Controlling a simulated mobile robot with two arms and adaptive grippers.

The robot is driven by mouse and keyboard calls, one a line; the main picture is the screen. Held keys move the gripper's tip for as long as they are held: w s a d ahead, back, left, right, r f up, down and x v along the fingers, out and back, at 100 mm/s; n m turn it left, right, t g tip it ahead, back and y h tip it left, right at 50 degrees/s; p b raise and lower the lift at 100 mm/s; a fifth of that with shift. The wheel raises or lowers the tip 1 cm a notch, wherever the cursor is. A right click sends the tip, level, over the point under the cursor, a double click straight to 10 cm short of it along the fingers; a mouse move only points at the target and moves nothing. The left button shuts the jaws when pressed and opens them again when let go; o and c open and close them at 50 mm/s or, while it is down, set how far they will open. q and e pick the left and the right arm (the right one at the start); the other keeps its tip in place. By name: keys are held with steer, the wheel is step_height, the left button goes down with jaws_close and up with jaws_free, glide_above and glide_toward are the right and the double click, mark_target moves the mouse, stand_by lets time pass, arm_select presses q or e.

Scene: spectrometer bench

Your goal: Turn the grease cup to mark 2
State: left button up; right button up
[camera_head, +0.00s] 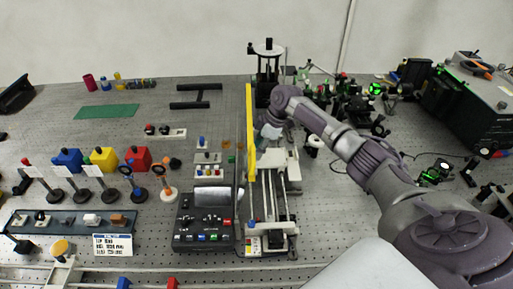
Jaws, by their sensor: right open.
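My right arm reaches in from the lower right, and its gripper (268,134) is over the far part of the linear stage (281,208), just right of the upright yellow bar (250,130). The gripper is open, but its fingers are small and partly covered by its own wrist. I cannot pick out the grease cup or its marks with certainty; the gripper and arm hide part of the stage there. My left gripper is out of view.
A black control box (204,222) stands left of the stage. Blue, yellow and red blocks (137,157) on the left sit behind small posts. Crowded optics and a large black instrument (477,100) fill the right. A green mat (106,112) lies at the back left.

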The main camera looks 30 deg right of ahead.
steer(key=shift+x, duration=0.8)
jaws_close()
steer(key=shift+r, duration=0.1)
